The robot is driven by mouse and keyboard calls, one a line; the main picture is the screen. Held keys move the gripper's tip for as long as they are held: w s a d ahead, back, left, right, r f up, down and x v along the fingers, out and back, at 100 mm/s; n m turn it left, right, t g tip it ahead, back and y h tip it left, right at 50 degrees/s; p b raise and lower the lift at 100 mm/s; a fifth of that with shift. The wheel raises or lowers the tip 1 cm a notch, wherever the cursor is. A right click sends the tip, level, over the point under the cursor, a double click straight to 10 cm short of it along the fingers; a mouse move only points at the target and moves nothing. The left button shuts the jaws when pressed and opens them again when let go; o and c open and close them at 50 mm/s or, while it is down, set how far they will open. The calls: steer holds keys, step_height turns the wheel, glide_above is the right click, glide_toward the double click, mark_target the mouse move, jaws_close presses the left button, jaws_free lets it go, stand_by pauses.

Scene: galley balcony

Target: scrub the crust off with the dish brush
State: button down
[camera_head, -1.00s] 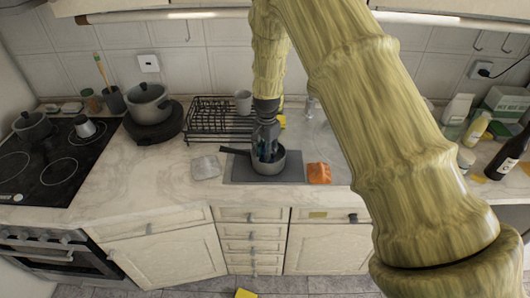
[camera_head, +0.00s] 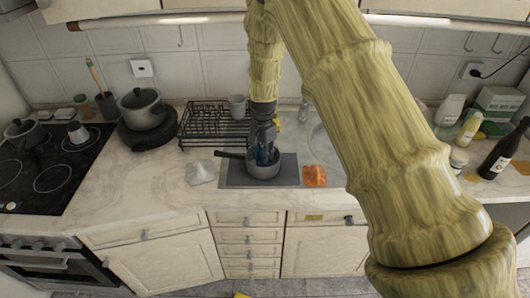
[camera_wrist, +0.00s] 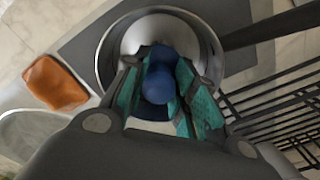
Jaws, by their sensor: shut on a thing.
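A grey saucepan (camera_head: 268,171) with a dark handle (camera_head: 231,155) stands on a dark grey mat (camera_head: 290,172) on the counter. My gripper (camera_head: 263,151) points straight down into the pan. In the wrist view my gripper (camera_wrist: 160,95) has teal finger pads shut on a blue round-ended thing (camera_wrist: 158,82), seemingly the dish brush's handle. The brush's lower end is hidden behind the handle and fingers. The pan's rim (camera_wrist: 104,52) surrounds the fingertips in that view. I cannot make out any crust inside the pan, nor whether the bristles touch its bottom.
An orange cloth or sponge (camera_head: 314,176) lies right of the mat and a grey cloth (camera_head: 200,172) left of it. A black dish rack (camera_head: 205,125) with a cup (camera_head: 237,105) stands behind. The stove (camera_head: 45,170) is far left; bottles (camera_head: 504,150) stand right. Bare counter lies left.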

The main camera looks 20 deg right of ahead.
steer(key=shift+s+a+f, duration=0.1)
steer(key=shift+s+a, duration=0.4)
steer(key=shift+a, duration=0.3)
steer(key=shift+w+d, duration=0.1)
steer(key=shift+d, duration=0.05)
steer(key=shift+w+d, duration=0.35)
steer(key=shift+d, duration=0.25)
steer(key=shift+w+d, duration=0.3)
steer(key=shift+d, duration=0.25)
steer(key=shift+a, duration=0.15)
steer(key=shift+s+a+p, duration=0.15)
steer(key=shift+s+a, duration=0.2)
steer(key=shift+a, duration=0.25)
steer(key=shift+s+a+p, duration=0.15)
steer(key=shift+s+a, duration=0.2)
steer(key=shift+a, duration=0.2)
steer(key=shift+d, duration=0.1)
